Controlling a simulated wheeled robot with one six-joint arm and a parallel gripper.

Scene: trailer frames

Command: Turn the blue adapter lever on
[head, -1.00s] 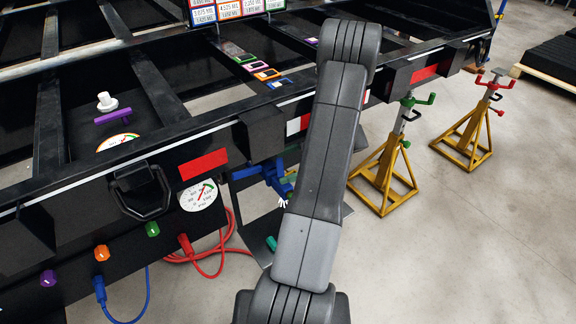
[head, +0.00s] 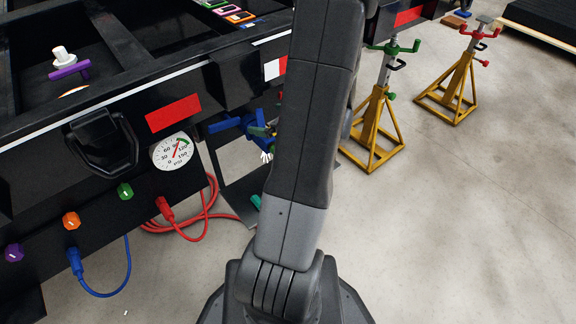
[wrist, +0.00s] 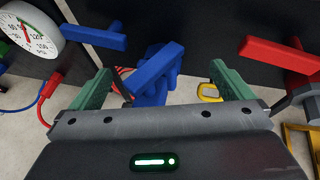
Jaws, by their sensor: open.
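Blue lever parts sit under the black trailer rail in the wrist view. A blue block with an angled bar (wrist: 153,78) lies between the fingers of my gripper (wrist: 161,70). A second blue bar (wrist: 92,38) sticks out to the left, above the left finger. My gripper is open, with green fingers on either side of the angled bar; I cannot tell whether either touches it.
A red lever (wrist: 280,55) is right of my gripper. A round gauge (head: 172,151) is on the rail at left, above red (head: 190,228) and blue (head: 103,291) hoses. Yellow jack stands (head: 372,130) are to the right. Open floor (head: 470,230) lies at the lower right.

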